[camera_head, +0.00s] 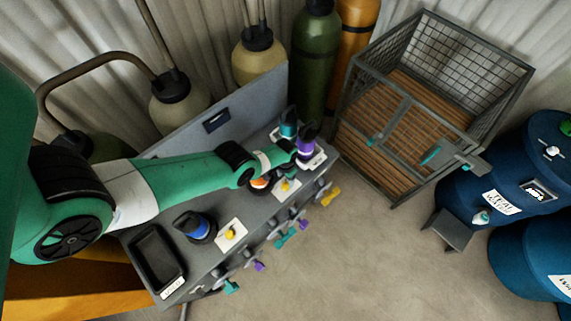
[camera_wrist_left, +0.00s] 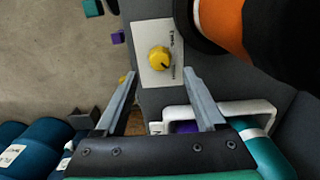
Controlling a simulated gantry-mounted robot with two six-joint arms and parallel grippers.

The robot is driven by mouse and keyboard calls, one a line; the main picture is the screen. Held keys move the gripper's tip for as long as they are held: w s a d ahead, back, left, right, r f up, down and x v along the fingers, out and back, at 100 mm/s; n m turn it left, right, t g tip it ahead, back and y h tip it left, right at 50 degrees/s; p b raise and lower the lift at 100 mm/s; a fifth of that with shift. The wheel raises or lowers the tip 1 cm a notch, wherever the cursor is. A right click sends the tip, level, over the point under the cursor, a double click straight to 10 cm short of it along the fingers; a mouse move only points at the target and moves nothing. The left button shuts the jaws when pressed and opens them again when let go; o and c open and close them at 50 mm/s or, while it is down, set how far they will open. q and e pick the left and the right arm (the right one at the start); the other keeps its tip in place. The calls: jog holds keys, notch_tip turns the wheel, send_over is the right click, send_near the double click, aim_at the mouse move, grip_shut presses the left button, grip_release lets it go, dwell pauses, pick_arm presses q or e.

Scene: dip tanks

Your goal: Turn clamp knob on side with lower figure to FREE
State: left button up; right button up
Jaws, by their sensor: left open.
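A yellow clamp knob (camera_wrist_left: 160,58) on a white plate shows in the wrist view, just ahead of my open left gripper (camera_wrist_left: 162,75). The fingers are apart and empty. The knob carries a dark pointer mark, and the plate's lettering is too small to read. In the head view my left arm reaches across the grey bench, with the left gripper (camera_head: 291,160) near its right end. One yellow knob (camera_head: 286,186) is just below the gripper there, and another yellow knob (camera_head: 230,233) sits on a plate farther left. The figures are not legible. My right gripper is not in view.
An orange and black round part (camera_wrist_left: 225,22) stands close beside the knob. Purple and teal bottles (camera_head: 305,140) stand near the gripper, and a blue and black part (camera_head: 195,226) sits by the left knob. A wire cage (camera_head: 430,95) and blue tanks (camera_head: 505,190) are at right.

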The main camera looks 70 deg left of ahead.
aim_at(286, 185)
pick_arm(q)
notch_tip(286, 185, down, 6)
jog(key=b, duration=0.4)
jog(key=shift+f+b, duration=0.2)
jog(key=shift+b, duration=0.15)
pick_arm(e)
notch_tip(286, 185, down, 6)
pick_arm(q)
jog(key=shift+r, duration=0.1)
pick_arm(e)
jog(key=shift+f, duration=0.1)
pick_arm(q)
grip_shut()
